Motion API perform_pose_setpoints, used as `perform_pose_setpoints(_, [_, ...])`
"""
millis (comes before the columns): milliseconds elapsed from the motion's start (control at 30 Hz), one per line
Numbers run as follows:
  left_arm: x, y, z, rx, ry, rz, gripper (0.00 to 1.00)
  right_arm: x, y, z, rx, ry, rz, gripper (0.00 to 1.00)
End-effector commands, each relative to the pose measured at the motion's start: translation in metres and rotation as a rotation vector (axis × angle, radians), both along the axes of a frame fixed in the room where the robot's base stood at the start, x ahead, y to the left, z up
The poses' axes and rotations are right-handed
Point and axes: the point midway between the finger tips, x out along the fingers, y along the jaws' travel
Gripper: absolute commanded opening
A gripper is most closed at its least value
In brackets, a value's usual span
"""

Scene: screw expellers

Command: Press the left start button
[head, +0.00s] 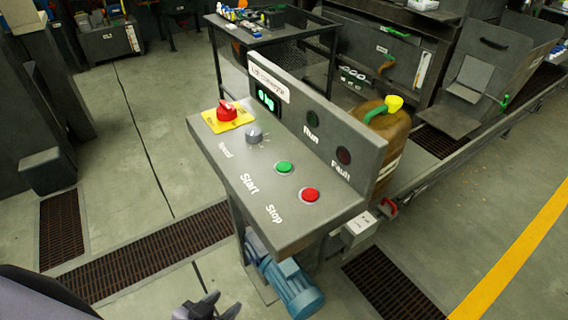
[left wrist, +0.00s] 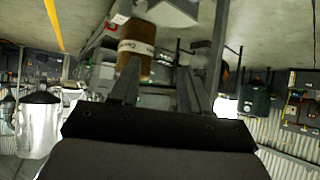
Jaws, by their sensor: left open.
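The green start button (head: 284,168) sits on the sloping grey control panel (head: 225,155), with the word "Start" printed beside it. The red stop button (head: 310,195) is to its lower right. A grey speed knob (head: 254,135) and a red switch on a yellow plate (head: 228,114) are further up the panel. My left gripper (head: 212,308) shows at the bottom edge of the head view, open and empty, below and to the left of the panel and apart from it. Its fingers (left wrist: 155,92) also show in the left wrist view, spread. My right gripper is not in view.
The panel's upright back carries a small green display (head: 267,99) and dark Run and Fault lamps. A brown canister (head: 388,140) stands behind its right end. A blue motor (head: 292,288) lies underneath. Floor to the left is clear, with brown grates (head: 150,257).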

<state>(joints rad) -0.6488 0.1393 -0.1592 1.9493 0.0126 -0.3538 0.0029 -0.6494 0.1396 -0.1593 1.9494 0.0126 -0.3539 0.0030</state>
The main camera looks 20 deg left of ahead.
Motion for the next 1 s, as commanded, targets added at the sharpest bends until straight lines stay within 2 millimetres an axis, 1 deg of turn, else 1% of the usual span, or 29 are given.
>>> perform_pose_setpoints(33, [0.0,0.0,0.0,0.0,0.0,0.0,0.29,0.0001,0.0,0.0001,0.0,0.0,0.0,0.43])
perform_pose_setpoints(67, [0.0,0.0,0.0,0.0,0.0,0.0,0.2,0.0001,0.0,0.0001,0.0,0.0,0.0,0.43])
perform_pose_setpoints(100, [0.0,0.0,0.0,0.0,0.0,0.0,0.07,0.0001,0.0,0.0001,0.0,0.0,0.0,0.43])
perform_pose_setpoints(133, [0.0,0.0,0.0,0.0,0.0,0.0,0.0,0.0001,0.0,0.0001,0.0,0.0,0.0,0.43])
perform_pose_setpoints(1000, [-0.0002,0.0,-0.0001,0.001,0.0,-0.001,0.0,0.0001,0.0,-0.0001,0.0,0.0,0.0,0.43])
